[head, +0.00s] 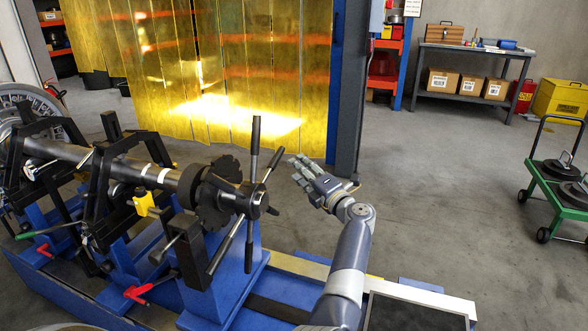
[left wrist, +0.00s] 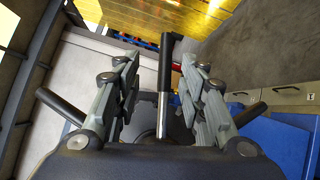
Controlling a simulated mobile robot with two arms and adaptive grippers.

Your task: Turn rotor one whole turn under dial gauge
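The rotor is a long grey shaft (head: 75,153) lying across black stands at the left of the head view. Near its right end sits a dark toothed disc (head: 217,200), then a hub with several black-gripped spokes (head: 255,150). My left gripper (head: 294,172) is open and empty, just right of the spokes and apart from them. In the left wrist view, one spoke (left wrist: 165,65) stands between the two spread rows of fingers (left wrist: 160,92), beyond them. I cannot make out a dial gauge for certain. My right gripper is in neither view.
A blue machine bed (head: 228,268) carries the stands, with red levers (head: 138,292) on it. Yellow strip curtains (head: 225,75) hang behind, beside a grey post (head: 348,90). A green cart (head: 555,195) stands at the right. The floor between is clear.

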